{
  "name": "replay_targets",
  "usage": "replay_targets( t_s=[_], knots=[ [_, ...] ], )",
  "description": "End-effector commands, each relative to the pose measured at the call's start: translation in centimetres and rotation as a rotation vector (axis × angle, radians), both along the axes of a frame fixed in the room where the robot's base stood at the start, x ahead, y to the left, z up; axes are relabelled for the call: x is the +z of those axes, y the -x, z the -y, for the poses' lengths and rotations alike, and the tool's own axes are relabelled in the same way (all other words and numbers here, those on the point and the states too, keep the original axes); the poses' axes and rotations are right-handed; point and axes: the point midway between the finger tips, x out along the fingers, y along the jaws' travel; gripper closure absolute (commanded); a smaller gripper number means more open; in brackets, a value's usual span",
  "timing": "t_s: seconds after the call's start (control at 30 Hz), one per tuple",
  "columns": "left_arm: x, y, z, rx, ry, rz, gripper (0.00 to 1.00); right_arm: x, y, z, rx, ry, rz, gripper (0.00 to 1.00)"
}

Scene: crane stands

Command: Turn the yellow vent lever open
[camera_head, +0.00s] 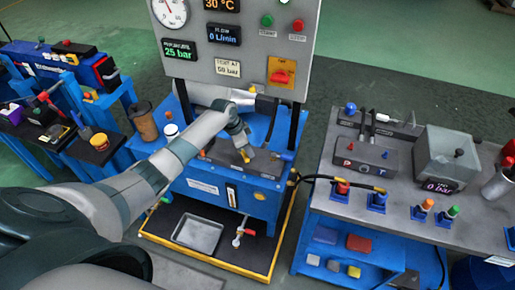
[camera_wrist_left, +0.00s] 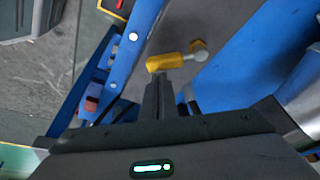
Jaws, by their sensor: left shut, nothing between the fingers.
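The yellow vent lever (camera_wrist_left: 166,62) shows in the left wrist view as a short yellow handle beside a pale metal fitting (camera_wrist_left: 199,48). My left gripper (camera_wrist_left: 156,88) is shut and empty, with its fingertips right at the handle's near side. Whether they touch it I cannot tell. In the head view my left gripper (camera_head: 243,148) reaches down over the grey top of the blue middle stand, and a small yellow part (camera_head: 245,156) shows at its tip. My right gripper is not in view.
A grey gauge panel (camera_head: 235,50) stands upright behind the gripper. A brown cup (camera_head: 143,121) and a white-lidded jar (camera_head: 171,132) are left of my forearm. A second stand (camera_head: 370,190) with a grey box (camera_head: 446,153) is on the right, with floor between the stands.

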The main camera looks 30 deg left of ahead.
Motion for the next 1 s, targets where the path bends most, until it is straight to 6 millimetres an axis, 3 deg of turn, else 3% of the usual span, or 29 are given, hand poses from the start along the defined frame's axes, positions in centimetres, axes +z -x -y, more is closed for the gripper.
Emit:
replay_targets(
  t_s=[0.6,1.0],
  knots=[
    [-0.2,2.6,-2.8,-0.541,-0.002,-0.001,1.00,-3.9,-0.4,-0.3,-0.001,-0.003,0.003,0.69],
    [-0.1,3.0,-3.5,-0.551,-0.001,0.000,1.00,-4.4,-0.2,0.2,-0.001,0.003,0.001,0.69]
  ],
)
